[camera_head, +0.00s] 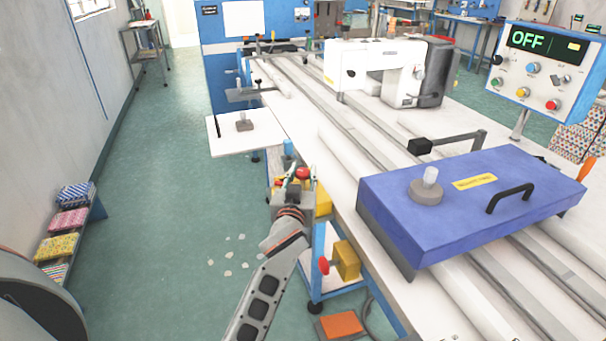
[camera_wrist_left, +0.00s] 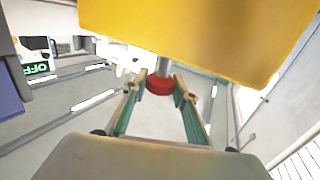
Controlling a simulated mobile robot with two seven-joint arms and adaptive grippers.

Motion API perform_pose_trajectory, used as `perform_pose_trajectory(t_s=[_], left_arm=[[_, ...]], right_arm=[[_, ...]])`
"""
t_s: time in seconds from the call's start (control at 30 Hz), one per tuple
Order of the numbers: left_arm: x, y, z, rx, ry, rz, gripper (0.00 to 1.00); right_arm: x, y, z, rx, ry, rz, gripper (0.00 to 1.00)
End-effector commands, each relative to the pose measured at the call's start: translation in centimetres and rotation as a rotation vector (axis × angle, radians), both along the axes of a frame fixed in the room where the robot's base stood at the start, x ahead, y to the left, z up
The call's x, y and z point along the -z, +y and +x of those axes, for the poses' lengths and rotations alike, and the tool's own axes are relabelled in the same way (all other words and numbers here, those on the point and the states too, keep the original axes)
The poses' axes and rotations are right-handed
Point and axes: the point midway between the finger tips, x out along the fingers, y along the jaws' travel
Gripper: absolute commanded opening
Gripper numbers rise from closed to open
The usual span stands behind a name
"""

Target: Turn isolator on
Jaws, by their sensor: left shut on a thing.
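My left gripper (camera_head: 300,178) is at the left edge of the long table, with its green fingers around a red knob (camera_head: 303,172). In the left wrist view, the fingers (camera_wrist_left: 161,88) close on the red knob (camera_wrist_left: 159,85) from both sides. In the head view the gripper hides most of that box. The control panel (camera_head: 540,75) at the right shows a green "OFF". My right gripper is not in view.
A second yellow box (camera_head: 347,259) with a red knob (camera_head: 323,266) is on the blue frame below. A blue cover (camera_head: 470,205) with a black handle lies on the table. A white sewing machine (camera_head: 378,65) stands farther back. The green floor at left is mostly clear.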

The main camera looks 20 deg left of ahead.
Motion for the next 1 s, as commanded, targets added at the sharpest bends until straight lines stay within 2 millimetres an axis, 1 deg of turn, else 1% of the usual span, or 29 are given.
perform_pose_trajectory(t_s=[0.03, 0.27, 0.3, 0.33, 0.37, 0.63, 0.77, 0.87, 1.0], left_arm=[[-0.5, 0.0, 0.1, 0.000, -0.009, 0.000, 0.00], [-0.6, 0.1, 0.1, 0.000, -0.009, 0.000, 0.00], [-0.6, 0.1, 0.1, 0.000, -0.010, 0.000, 0.33], [-0.6, 0.0, 0.1, 0.000, -0.010, 0.000, 0.40], [-0.5, 0.0, 0.1, 0.000, -0.009, 0.000, 0.45], [-0.2, 0.0, 0.0, 0.000, -0.004, 0.000, 0.45], [-0.6, 0.0, 0.0, 0.000, -0.004, -0.001, 0.45], [-1.7, 0.0, 0.1, -0.001, -0.007, -0.001, 0.45], [-4.3, 0.0, 0.1, -0.001, -0.009, -0.002, 0.45]], right_arm=[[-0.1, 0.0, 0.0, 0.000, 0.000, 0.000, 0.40], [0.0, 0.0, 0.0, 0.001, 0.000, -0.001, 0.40], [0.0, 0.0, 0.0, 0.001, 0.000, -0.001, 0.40], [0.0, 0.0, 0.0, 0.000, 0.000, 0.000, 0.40], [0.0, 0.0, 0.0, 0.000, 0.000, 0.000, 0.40], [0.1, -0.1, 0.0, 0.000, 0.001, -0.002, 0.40], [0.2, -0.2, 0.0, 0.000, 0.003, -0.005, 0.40], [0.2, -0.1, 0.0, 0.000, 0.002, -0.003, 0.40], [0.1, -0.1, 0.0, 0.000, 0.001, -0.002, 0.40]])
